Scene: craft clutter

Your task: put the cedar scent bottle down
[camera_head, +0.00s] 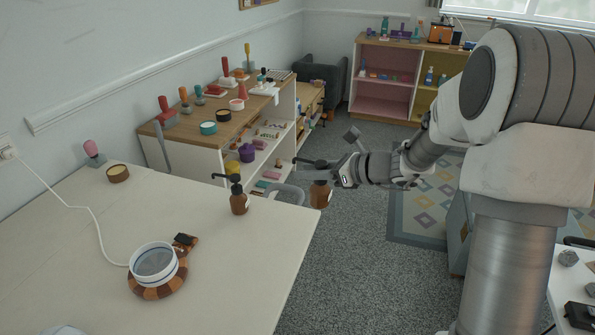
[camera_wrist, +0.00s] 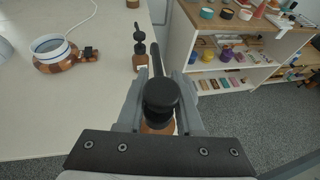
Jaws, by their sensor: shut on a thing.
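My gripper (camera_head: 338,174) is shut on a brown bottle with a black pump top (camera_head: 320,194), which I take as the cedar scent bottle; no label is readable. It is held upright near the far right corner of the white table (camera_head: 215,270). In the wrist view its black pump cap (camera_wrist: 160,96) sits between the fingers, and the cap and fingers hide most of its brown body (camera_wrist: 157,128). A similar brown pump bottle (camera_head: 239,201) stands on the table to the left, apart from the held one; it also shows in the wrist view (camera_wrist: 140,60).
A blue-rimmed white bowl (camera_head: 153,262) sits on a brown striped round base (camera_head: 150,290) on the table. A round brown tin (camera_head: 118,173) and a pink-topped item (camera_head: 92,150) stand further back. The table's front right is clear. A cluttered shelf (camera_head: 205,135) stands behind.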

